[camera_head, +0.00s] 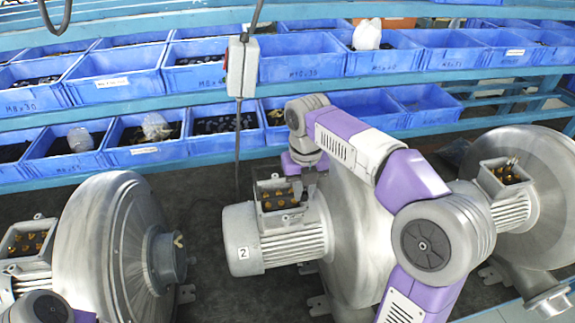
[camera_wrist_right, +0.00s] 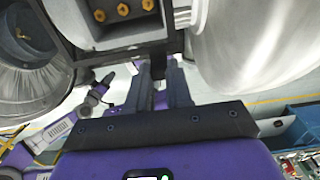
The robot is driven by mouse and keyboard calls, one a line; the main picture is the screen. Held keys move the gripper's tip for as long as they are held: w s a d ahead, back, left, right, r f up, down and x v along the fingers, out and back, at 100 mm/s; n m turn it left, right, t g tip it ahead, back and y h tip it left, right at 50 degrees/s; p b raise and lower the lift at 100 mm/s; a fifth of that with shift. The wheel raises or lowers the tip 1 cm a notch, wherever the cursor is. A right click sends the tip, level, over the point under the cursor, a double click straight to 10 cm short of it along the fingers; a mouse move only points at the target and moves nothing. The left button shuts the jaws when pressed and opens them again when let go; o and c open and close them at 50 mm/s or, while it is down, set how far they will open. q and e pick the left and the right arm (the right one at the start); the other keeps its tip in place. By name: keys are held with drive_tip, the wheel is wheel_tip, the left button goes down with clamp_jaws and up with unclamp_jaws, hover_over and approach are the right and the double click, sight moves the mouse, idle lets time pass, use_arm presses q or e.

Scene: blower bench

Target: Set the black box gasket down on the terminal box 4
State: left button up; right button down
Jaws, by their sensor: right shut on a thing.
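My right gripper (camera_head: 309,178) is at the back right edge of the open terminal box (camera_head: 281,202) on the middle blower's motor, which carries a label "2". In the wrist view the gripper (camera_wrist_right: 160,76) is shut on a thin dark edge beside this box, whose brass nuts (camera_wrist_right: 123,10) show. The dark piece (camera_wrist_right: 128,47) looks like the black gasket, seen nearly edge-on along the box. I cannot tell whether it rests on the rim. No label 4 is readable. Part of my left arm shows, but its gripper cannot be made out clearly.
Blowers stand at left (camera_head: 108,235) and right (camera_head: 545,180), each with an open terminal box. The middle blower's round housing (camera_head: 350,235) is close beside my right gripper. A grey switch box (camera_head: 242,68) hangs on a cable before shelves of blue bins (camera_head: 300,58).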

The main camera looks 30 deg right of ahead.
sight(304, 200)
drive_tip(key=shift+w+r, duration=0.1)
drive_tip(key=shift+s+r, duration=0.1)
drive_tip(key=shift+s, duration=0.35)
drive_tip(key=shift+w+p, duration=0.15)
drive_tip(key=shift+p, duration=0.15)
drive_tip(key=shift+f+b, duration=1.55)
drive_tip(key=shift+f, duration=0.75)
drive_tip(key=shift+f+b, duration=0.55)
drive_tip(key=shift+f, duration=0.35)
drive_tip(key=c, duration=0.9)
unclamp_jaws()
drive_tip(key=shift+c, duration=0.2)
